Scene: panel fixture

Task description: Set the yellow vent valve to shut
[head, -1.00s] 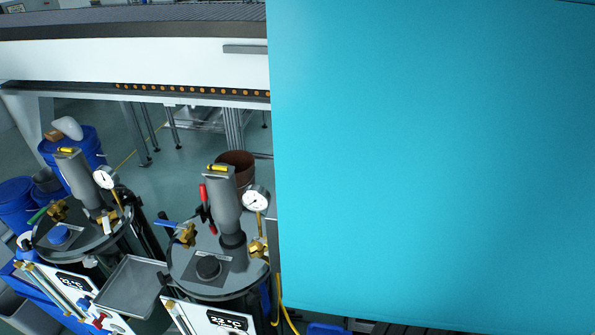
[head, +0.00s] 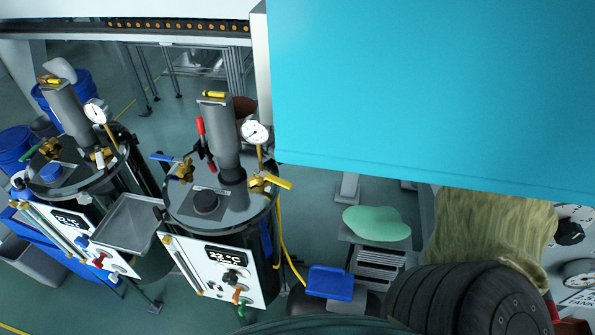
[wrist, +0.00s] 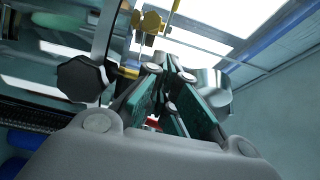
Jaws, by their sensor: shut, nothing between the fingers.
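In the head view, a yellow lever (head: 278,181) sits on a brass fitting at the right edge of the right-hand tank lid (head: 215,207). It points out to the right and slightly down, over a yellow hose. Yellow handles also cap the grey column of the right tank (head: 213,95) and of the left tank (head: 48,80). In the wrist view, my gripper (wrist: 170,78) is shut and empty, with a brass fitting (wrist: 150,22) beyond its fingertips. I cannot tell which fitting this is. My gripper cannot be made out in the head view.
A large blue panel (head: 430,90) hides the upper right of the head view. A white gauge (head: 255,132), blue lever (head: 163,157) and red lever (head: 201,126) crowd the right lid. A grey tray (head: 127,221) lies between the tanks. A dark knob (wrist: 82,78) is left of my fingers.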

